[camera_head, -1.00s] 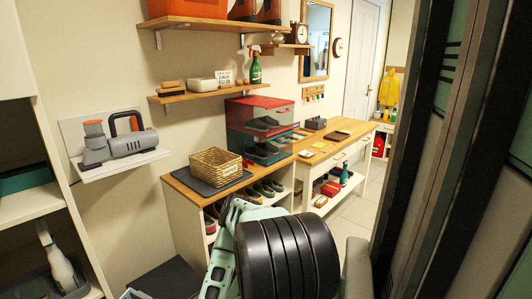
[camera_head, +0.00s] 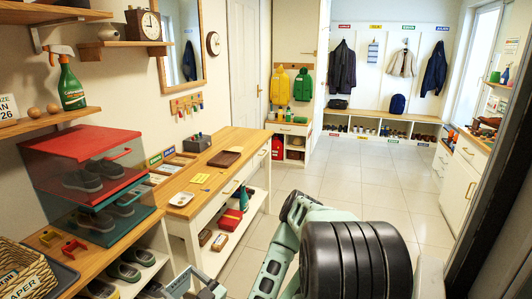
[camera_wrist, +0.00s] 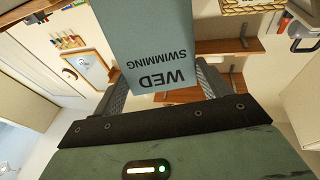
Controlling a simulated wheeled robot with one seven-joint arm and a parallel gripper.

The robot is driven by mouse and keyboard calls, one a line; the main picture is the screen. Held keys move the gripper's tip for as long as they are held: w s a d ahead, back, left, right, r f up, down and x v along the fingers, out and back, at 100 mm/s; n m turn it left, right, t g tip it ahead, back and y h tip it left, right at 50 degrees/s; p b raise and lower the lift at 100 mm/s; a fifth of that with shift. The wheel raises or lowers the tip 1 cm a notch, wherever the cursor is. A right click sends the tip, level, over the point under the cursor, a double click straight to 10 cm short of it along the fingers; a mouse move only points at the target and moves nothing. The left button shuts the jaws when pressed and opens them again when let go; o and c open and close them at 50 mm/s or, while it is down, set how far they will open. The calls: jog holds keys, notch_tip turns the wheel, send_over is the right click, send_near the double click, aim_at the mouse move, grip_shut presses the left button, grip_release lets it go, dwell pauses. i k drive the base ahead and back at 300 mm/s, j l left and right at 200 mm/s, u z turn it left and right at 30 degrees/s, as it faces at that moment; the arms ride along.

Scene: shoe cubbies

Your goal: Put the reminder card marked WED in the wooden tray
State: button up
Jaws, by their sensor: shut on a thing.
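The blue-green card marked WED SWIMMING (camera_wrist: 148,40) is in my gripper (camera_wrist: 163,88) in the wrist view. Its lettering appears upside down, and the fingers are shut on the card's near end. A dark brown tray (camera_head: 225,158), which looks like the wooden tray, lies on the wooden counter left of centre in the head view. In that view my arm is at the bottom, right of and nearer than the counter. A grey-green part at the bottom edge may be my gripper, but I cannot make out the card there.
A yellow card (camera_head: 201,178) and a small white dish (camera_head: 182,198) lie on the counter (camera_head: 250,143) near the tray. A grey box (camera_head: 197,143) stands behind it. Red and teal clear shoe boxes (camera_head: 85,160) stand left. The tiled floor (camera_head: 335,170) is open to the right.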

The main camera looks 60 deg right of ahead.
aim_at(224, 160)
jog(key=i+l, duration=0.1)
jog(key=l, duration=0.7)
jog(key=i+l+z, duration=0.1)
jog(key=l, duration=0.3)
jog(key=i+l, duration=0.15)
jog(key=l, duration=0.2)
jog(key=i+l+z, duration=0.1)
jog(key=l, duration=0.3)
jog(key=i+l, duration=0.1)
jog(key=l, duration=0.3)
